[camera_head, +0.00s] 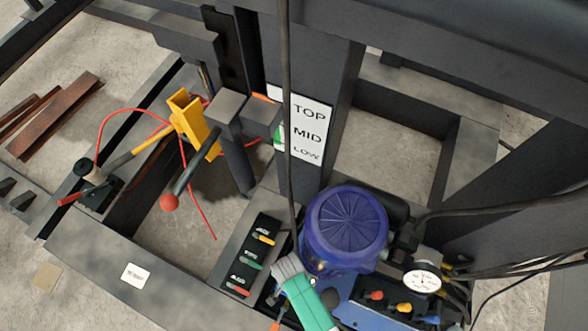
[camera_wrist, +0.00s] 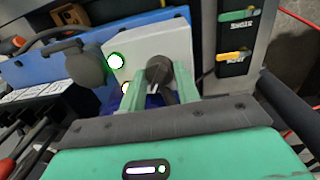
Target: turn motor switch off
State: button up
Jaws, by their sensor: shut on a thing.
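The motor switch is a dark round knob (camera_wrist: 158,68) on a pale box (camera_wrist: 178,42) in the wrist view. My gripper (camera_wrist: 160,82) has its two green fingers closed on either side of the knob. Left of the knob, a round light (camera_wrist: 116,62) on the box glows white with a green rim. A smaller yellowish light (camera_wrist: 126,88) is partly hidden by the left finger. In the head view my green gripper (camera_head: 308,302) is at the bottom centre, beside the blue motor (camera_head: 345,228). The knob cannot be made out there.
A panel of coloured levers (camera_head: 250,262) stands close left of my gripper. A pressure gauge (camera_head: 422,281) and small coloured levers (camera_head: 390,301) are to the right. A dark vertical cable (camera_head: 287,120) hangs just above. A yellow bracket (camera_head: 192,122) and red-knobbed lever (camera_head: 169,202) are farther left.

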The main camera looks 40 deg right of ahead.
jog(key=n+p, duration=0.1)
jog(key=n, duration=0.3)
jog(key=shift+r+n, duration=0.1)
jog(key=shift+n, duration=0.3)
jog(key=n+p, duration=0.1)
jog(key=n, duration=0.2)
jog(key=shift+a+n, duration=0.1)
jog(key=shift+n, duration=0.2)
jog(key=n+p, duration=0.1)
jog(key=n, duration=0.2)
jog(key=shift+s+t+h, duration=0.1)
jog(key=shift+t+h, duration=0.2)
jog(key=shift+n+p, duration=0.4)
jog(key=shift+n, duration=1.7)
jog(key=o, duration=1)
jog(key=shift+c, duration=0.2)
jog(key=r+p, duration=0.1)
jog(key=r, duration=0.1)
jog(key=r+p, duration=0.1)
jog(key=r, duration=0.2)
jog(key=r+p, duration=0.1)
jog(key=r, duration=0.1)
jog(key=shift+a+r, duration=0.3)
